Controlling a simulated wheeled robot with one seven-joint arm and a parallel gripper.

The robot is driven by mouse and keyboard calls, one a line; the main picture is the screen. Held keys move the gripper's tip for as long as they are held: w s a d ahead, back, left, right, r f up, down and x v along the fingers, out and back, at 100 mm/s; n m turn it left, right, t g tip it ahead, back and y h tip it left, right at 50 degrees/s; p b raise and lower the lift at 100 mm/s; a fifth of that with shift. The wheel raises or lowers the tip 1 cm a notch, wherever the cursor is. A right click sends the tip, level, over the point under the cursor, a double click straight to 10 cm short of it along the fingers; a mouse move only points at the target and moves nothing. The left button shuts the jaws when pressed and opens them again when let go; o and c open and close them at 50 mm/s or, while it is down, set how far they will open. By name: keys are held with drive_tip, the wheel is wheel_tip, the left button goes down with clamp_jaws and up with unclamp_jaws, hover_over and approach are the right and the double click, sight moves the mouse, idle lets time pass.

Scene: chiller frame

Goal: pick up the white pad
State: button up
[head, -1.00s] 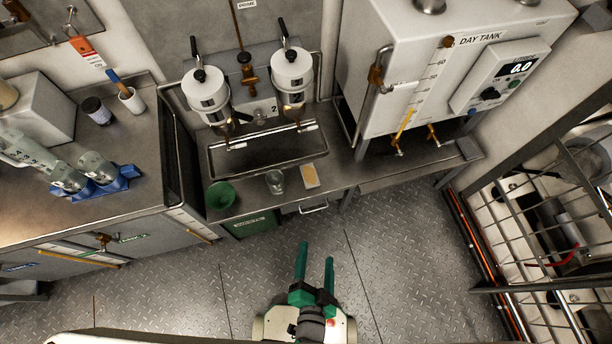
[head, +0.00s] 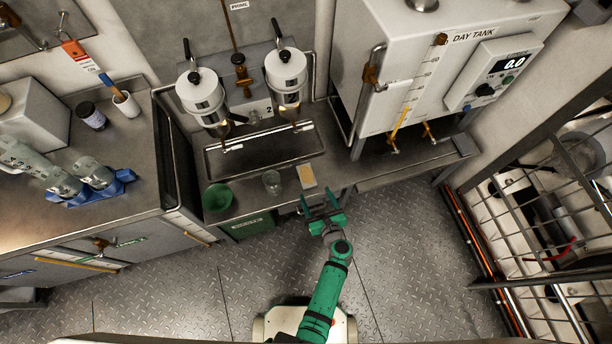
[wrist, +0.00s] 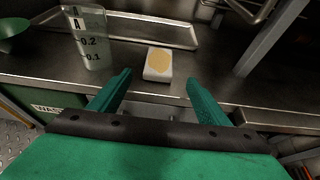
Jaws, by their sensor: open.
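The white pad (head: 306,176) lies flat on the steel bench near its front edge, with a tan-yellow patch on its top. In the wrist view the pad (wrist: 158,64) sits ahead of my gripper, between the lines of the two fingers. My gripper (head: 321,204) is open and empty, with green fingers spread at the bench's front edge. In the wrist view my gripper (wrist: 155,90) has a finger to each side of the pad, short of it and not touching it.
A clear graduated beaker (head: 272,182) stands just left of the pad, and a green bowl (head: 219,197) further left. A shallow drip tray (head: 262,150) lies behind. The day tank (head: 430,80) stands at right on legs. A drawer handle is below the bench edge.

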sight(307, 175)
drive_tip(key=x, duration=1)
drive_tip(key=shift+w+a+r, duration=0.15)
drive_tip(key=shift+w+a, duration=0.05)
drive_tip(key=shift+w, duration=0.05)
drive_tip(key=c, duration=1.2)
drive_tip(key=shift+c, duration=0.2)
drive_tip(key=shift+r, duration=0.15)
